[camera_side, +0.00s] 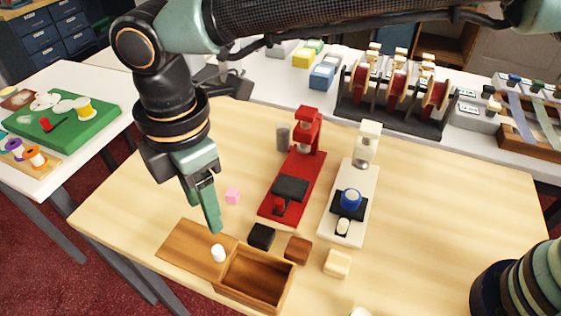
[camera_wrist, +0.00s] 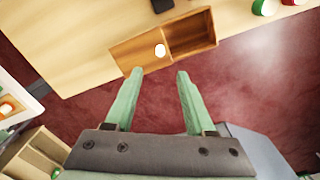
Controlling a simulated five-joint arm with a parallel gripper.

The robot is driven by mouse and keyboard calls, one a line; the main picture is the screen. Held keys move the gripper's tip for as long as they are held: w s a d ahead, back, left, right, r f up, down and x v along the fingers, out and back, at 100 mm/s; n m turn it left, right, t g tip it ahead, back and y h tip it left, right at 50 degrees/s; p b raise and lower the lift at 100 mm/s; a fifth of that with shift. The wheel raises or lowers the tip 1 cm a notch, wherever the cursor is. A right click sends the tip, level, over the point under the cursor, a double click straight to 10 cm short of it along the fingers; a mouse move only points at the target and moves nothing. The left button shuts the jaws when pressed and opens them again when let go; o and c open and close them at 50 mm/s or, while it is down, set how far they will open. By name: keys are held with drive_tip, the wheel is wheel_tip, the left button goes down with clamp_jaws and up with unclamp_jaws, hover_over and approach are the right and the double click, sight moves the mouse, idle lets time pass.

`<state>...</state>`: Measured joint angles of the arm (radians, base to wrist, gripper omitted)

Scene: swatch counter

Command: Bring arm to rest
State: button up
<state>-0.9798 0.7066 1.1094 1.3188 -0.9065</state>
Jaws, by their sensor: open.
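My gripper (camera_side: 211,212) hangs pointing down above the front left of the wooden table (camera_side: 440,220). In the wrist view my gripper (camera_wrist: 157,74) has its two green fingers spread apart with nothing between them. A wooden box (camera_side: 222,262) lies below it, with a flat left part and an open, empty compartment on the right. A small white cylinder (camera_side: 218,253) stands on the flat part, and it also shows in the wrist view (camera_wrist: 160,50). In the side view the fingertips appear close behind the cylinder; the exact gap is unclear.
A red device (camera_side: 292,186) and a white device (camera_side: 350,205) stand mid-table. The table's right side is mostly clear.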

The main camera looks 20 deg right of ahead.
drive_tip(key=shift+r, duration=0.3)
drive_tip(key=w+d+r+m+t, duration=0.1)
drive_tip(key=w+d+r+m, duration=0.15)
drive_tip(key=d, duration=0.55)
drive_tip(key=w+d+r+m+t+y, duration=0.15)
drive_tip(key=d+r+m, duration=0.25)
drive_tip(key=d, duration=0.4)
drive_tip(key=w+d+r+m, duration=0.3)
drive_tip(key=d+m, duration=0.1)
drive_tip(key=d, duration=0.4)
drive_tip(key=s+d+f+m+t, duration=0.1)
drive_tip(key=s+d+m, duration=0.3)
drive_tip(key=d, duration=0.6)
drive_tip(key=s+d+f+m+t+h, duration=0.1)
drive_tip(key=s+d+f+m+t, duration=0.1)
drive_tip(key=d+m, duration=0.5)
drive_tip(key=s+d, duration=0.1)
drive_tip(key=d, duration=0.1)
drive_tip(key=shift+s+d, duration=0.4)
